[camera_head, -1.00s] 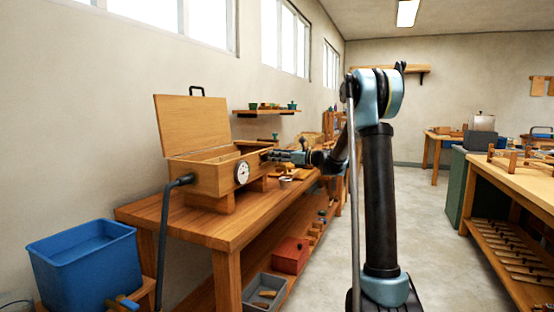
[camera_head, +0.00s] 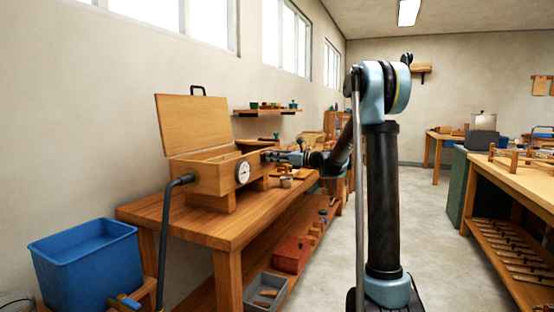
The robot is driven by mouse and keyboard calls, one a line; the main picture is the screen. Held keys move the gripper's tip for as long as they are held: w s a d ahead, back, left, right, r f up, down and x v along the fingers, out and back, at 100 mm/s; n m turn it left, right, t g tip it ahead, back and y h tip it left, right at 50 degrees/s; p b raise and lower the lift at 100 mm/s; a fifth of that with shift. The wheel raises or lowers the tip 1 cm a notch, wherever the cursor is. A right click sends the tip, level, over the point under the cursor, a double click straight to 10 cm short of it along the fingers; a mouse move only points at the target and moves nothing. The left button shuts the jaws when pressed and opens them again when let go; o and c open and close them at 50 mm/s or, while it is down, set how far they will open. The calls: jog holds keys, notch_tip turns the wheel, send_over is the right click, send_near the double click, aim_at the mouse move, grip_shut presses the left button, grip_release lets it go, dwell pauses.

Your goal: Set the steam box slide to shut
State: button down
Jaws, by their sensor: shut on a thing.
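The wooden steam box (camera_head: 208,182) stands on blocks on the bench at the left. Its hinged lid (camera_head: 194,124) is up, and a round dial (camera_head: 243,172) and a dark hose are on its near side. My gripper (camera_head: 268,156) reaches in from the right to the box's right end. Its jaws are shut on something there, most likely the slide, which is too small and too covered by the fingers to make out. I cannot tell the slide's position.
The wooden bench (camera_head: 180,221) carries a small pot (camera_head: 285,181) and other items near my arm. A blue tub (camera_head: 87,262) stands at the lower left. A second workbench (camera_head: 525,179) is at the right, with clear floor between.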

jog(key=shift+s+a, duration=0.1)
jog(key=shift+s, duration=0.15)
jog(key=c, duration=1.5)
grip_release()
jog(key=v, duration=1.2)
jog(key=shift+w, duration=0.1)
